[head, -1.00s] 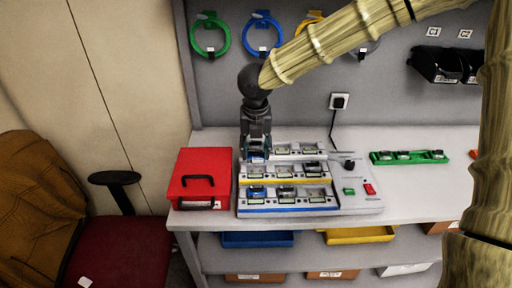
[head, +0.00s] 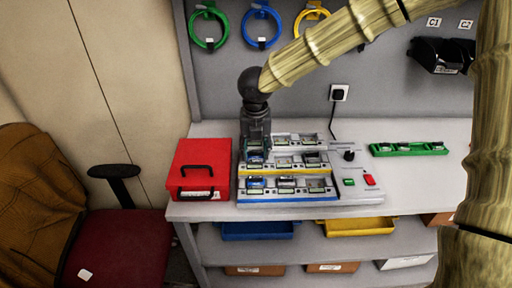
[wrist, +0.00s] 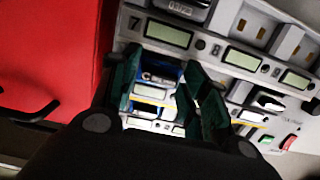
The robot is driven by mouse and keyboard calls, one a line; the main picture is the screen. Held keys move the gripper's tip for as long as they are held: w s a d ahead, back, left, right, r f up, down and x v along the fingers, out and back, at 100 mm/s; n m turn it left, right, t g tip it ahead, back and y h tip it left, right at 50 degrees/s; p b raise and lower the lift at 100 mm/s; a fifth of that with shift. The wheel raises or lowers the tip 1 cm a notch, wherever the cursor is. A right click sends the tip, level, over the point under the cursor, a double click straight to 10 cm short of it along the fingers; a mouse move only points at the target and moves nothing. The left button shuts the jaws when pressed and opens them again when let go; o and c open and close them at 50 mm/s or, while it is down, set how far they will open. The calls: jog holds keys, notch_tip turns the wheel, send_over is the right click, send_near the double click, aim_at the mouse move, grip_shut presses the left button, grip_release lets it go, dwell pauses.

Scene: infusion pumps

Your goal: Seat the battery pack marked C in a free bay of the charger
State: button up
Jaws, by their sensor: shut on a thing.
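The charger (head: 372,198) stands on the bench with a white back row, a yellow-striped middle row and a blue-striped front row of bays. My gripper (head: 256,156) points down over the left end of the charger, near the back and middle rows. In the wrist view its green-faced fingers (wrist: 166,92) are shut on a pack with a blue part (wrist: 160,74) between them.
A red box (head: 190,172) with a black handle stands close at the charger's left. A green tray (head: 409,149) with several items lies to the right, with clear bench around it. The charger has a black knob and green and red buttons (head: 370,179) at its right.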

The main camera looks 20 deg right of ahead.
jog(key=shift+s+f, duration=0.2)
jog(key=shift+f, duration=0.2)
jog(key=o, duration=1)
jog(key=shift+f, duration=0.1)
jog(key=shift+c, duration=0.2)
jog(key=shift+o, duration=1.1)
jog(key=shift+w+f, duration=0.1)
jog(key=shift+w, duration=0.1)
jog(key=shift+r, duration=0.25)
notch_tip(320, 180, up, 12)
jog(key=s, duration=0.1)
jog(key=shift+s+a, duration=0.2)
jog(key=shift+s+f, duration=0.1)
jog(key=shift+f, duration=0.1)
